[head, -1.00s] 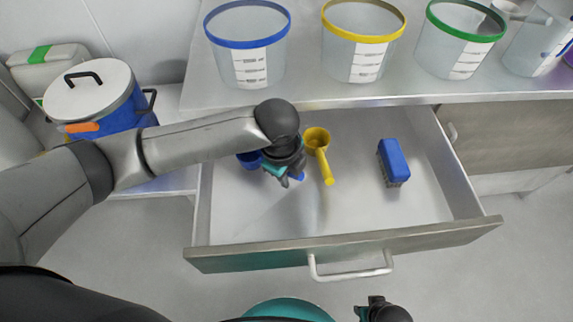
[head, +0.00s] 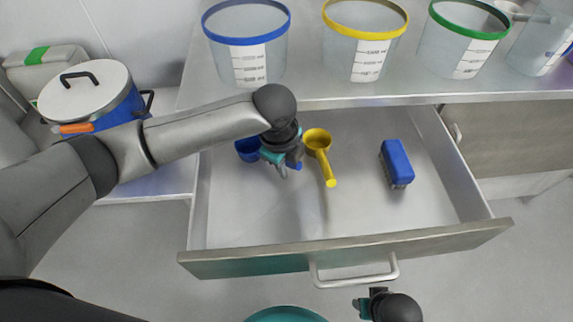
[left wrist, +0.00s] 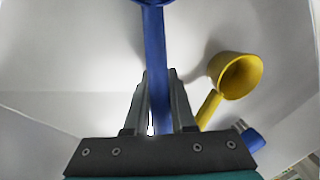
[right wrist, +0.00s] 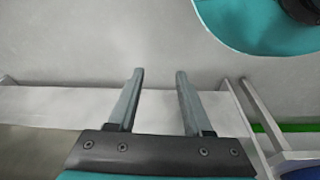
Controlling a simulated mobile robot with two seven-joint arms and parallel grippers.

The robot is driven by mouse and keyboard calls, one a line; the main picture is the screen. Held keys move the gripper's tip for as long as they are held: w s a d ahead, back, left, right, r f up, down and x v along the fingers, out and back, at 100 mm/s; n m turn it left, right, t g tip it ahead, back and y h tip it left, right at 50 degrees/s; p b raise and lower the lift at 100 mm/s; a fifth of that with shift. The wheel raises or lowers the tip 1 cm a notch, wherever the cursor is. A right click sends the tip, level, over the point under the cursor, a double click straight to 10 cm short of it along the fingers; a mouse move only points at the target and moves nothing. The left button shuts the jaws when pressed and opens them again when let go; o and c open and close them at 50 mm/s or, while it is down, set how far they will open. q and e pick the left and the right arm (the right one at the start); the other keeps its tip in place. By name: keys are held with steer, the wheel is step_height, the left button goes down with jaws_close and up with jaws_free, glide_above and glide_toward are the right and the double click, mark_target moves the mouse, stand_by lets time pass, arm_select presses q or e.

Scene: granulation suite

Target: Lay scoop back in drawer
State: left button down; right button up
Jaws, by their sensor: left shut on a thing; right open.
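My left gripper (head: 282,164) is shut on the handle of a blue scoop (head: 247,149), inside the outline of the open drawer (head: 350,225). In the left wrist view the blue handle (left wrist: 157,55) runs between the fingers (left wrist: 159,100), and its bowl is mostly cut off at the top edge. The scoop's bowl is partly hidden by my arm in the head view. I cannot tell whether the scoop touches the drawer floor. My right gripper (head: 366,304) is open and empty, in front of the drawer; its spread fingers show in the right wrist view (right wrist: 160,80).
A yellow scoop (head: 318,143) lies in the drawer just right of my left gripper. A blue brush (head: 397,161) lies farther right. Tubs with blue (head: 245,60), yellow (head: 362,55) and green rims (head: 460,50) stand on the counter above.

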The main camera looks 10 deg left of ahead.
arm_select(q)
steer(key=shift+f, duration=0.15)
steer(key=c, duration=0.8)
jaws_free()
steer(key=shift+o, duration=0.2)
arm_select(e)
steer(key=shift+s+f, duration=0.1)
arm_select(q)
steer(key=shift+r, duration=0.3)
steer(key=shift+s+a+r+p, duration=0.15)
steer(key=shift+r+p, duration=0.25)
steer(key=shift+r, duration=0.3)
steer(key=shift+s+d+r+p, duration=0.1)
steer(key=shift+r+p, duration=0.3)
steer(key=shift+r, duration=0.3)
steer(key=shift+s+a+r+p, duration=0.15)
steer(key=shift+r+p, duration=0.4)
steer(key=shift+r, duration=0.65)
step_height(320, 180, up, 6)
steer(key=s+p, duration=0.1)
steer(key=p, duration=0.1)
steer(key=shift+s+a+r+p, duration=0.15)
steer(key=shift+p, duration=0.2)
arm_select(e)
steer(key=s+d+f, duration=0.5)
steer(key=s+f, duration=0.1)
steer(key=f, duration=0.1)
steer(key=shift+s+d+f+h, duration=0.2)
steer(key=shift+s+h, duration=0.05)
steer(key=shift+h, duration=0.05)
